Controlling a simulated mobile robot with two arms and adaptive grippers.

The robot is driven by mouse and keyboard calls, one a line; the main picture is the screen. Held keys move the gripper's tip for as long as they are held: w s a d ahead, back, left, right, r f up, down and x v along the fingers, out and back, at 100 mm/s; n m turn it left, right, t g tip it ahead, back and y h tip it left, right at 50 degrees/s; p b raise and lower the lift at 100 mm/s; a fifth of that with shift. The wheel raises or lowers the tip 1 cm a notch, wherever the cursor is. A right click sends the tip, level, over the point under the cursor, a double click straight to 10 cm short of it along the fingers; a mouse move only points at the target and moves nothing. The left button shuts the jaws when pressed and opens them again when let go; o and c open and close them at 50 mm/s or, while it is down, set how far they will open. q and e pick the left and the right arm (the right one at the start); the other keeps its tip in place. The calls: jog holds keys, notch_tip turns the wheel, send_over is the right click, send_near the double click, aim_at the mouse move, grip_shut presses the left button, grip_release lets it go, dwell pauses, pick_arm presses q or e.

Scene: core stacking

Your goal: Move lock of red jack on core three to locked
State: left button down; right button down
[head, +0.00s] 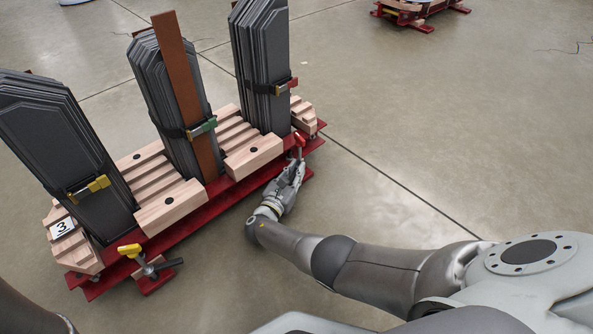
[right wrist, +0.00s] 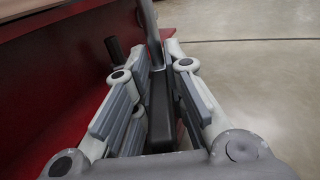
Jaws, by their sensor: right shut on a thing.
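Core three, marked by a "3" label (head: 62,227), has dark plate stacks (head: 265,60) on wooden blocks and a red base (head: 190,228). The red jack (head: 299,139) is at the right end of the base's near side, its red top showing above my right gripper (head: 295,168). My right gripper is low beside the base, its fingers closed on a dark bar (right wrist: 160,112), which looks like the red jack's lock lever. The gripper hides most of the jack's lower part, so the lock's position cannot be told. My left gripper is out of view.
A yellow jack (head: 130,250) with a dark lever (head: 163,267) stands at the base's near left end. Straps with yellow, green and red buckles (head: 202,128) hold the stacks. Another red stand (head: 421,12) is far back. The floor to the right is clear.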

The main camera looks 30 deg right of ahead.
jog(key=c, duration=1.4)
grip_release()
jog(key=shift+c, duration=0.2)
